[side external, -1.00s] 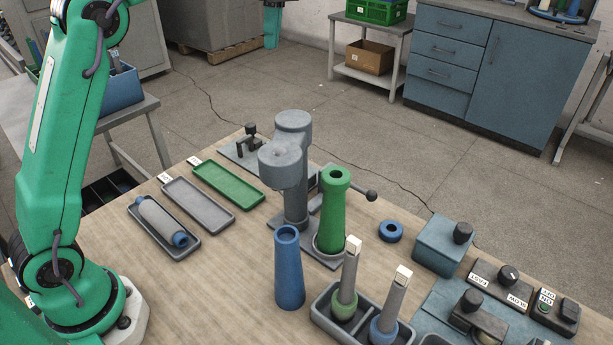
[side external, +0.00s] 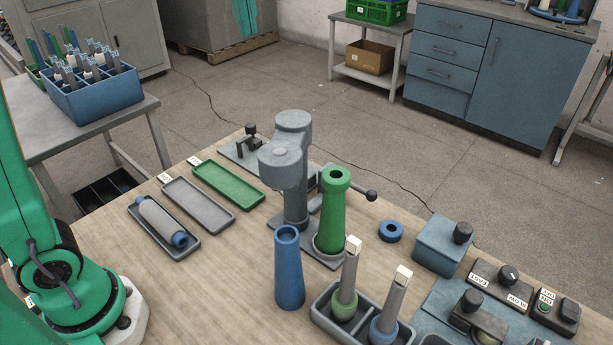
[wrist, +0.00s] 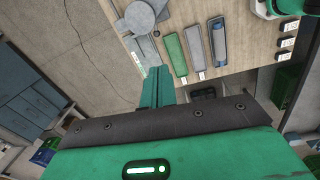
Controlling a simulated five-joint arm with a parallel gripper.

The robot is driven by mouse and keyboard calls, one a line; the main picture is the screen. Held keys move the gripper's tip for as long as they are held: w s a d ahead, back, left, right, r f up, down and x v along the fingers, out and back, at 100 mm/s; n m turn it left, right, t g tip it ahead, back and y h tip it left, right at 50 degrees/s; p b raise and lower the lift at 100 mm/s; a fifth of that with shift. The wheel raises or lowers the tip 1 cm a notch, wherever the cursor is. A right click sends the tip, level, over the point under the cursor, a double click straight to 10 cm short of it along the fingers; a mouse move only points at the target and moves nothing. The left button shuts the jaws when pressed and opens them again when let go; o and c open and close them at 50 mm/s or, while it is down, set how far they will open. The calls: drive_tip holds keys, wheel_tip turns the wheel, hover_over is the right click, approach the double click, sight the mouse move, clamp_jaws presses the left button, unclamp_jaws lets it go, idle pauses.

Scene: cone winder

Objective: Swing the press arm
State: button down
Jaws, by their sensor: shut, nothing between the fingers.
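The grey press (side external: 283,158) stands mid-table in the side view, with a round head on an upright column. A thin lever with a dark ball knob (side external: 371,195) sticks out to its right, partly hidden behind the green cone (side external: 334,205). The green cone stands upright on the press's base. In the wrist view the press top (wrist: 138,17) shows at the upper left, beyond my fingers. My gripper (wrist: 155,88) is shut and empty, apart from the press.
A blue cone (side external: 288,270) stands in front of the press. Left of it lie a green tray (side external: 228,185), a grey tray (side external: 198,207) and a tray with a roll (side external: 163,228). A blue ring (side external: 391,231) and a control box (side external: 508,285) are to the right.

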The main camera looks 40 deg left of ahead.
drive_tip(key=s+d+f+m+t+h, duration=0.1)
drive_tip(key=s+f+m+t, duration=0.15)
drive_tip(key=s+m, duration=0.5)
drive_tip(key=s+d+f+m+t+h, duration=0.15)
drive_tip(key=s+m+t, duration=0.25)
drive_tip(key=s, duration=0.6)
drive_tip(key=shift+y, duration=0.35)
drive_tip(key=f, duration=0.5)
drive_tip(key=shift+a+f, duration=0.25)
drive_tip(key=shift+a, duration=0.1)
approach(280, 180)
drive_tip(key=shift+g+h, duration=0.35)
drive_tip(key=shift+h, duration=0.05)
drive_tip(key=shift+w+a+f, duration=0.65)
drive_tip(key=shift+a+f, duration=0.1)
drive_tip(key=shift+f, duration=0.1)
drive_tip(key=shift+w+a+f, duration=0.7)
drive_tip(key=shift+a+f, duration=0.1)
drive_tip(key=shift+f, duration=0.1)
